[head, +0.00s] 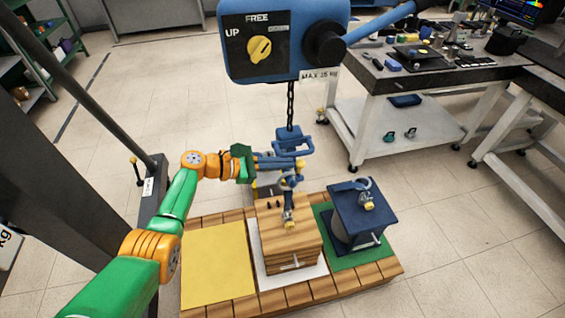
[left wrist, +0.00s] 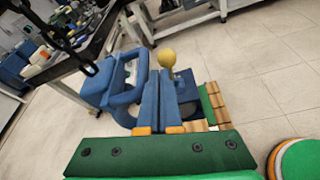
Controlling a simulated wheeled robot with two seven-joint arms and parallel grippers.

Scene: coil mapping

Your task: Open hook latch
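The blue hook (head: 293,143) hangs on a chain under the hoist. It also shows in the left wrist view as a blue loop (left wrist: 122,97), with a yellow ball knob (left wrist: 167,58) beside it. My left gripper (head: 297,164) is level with the hook's lower part, its fingers pointing right at the yellow knob (head: 300,163). In the left wrist view the blue fingers (left wrist: 160,72) lie close together, next to the loop and just below the knob. I cannot tell whether they touch the latch. My right gripper is not in view.
Below the hook, a wooden crate (head: 274,234) with a shackle on top stands on a white mat. A dark blue weight (head: 352,215) stands on a green mat to its right. The yellow mat (head: 216,262) is bare. A workbench (head: 440,85) stands at the right.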

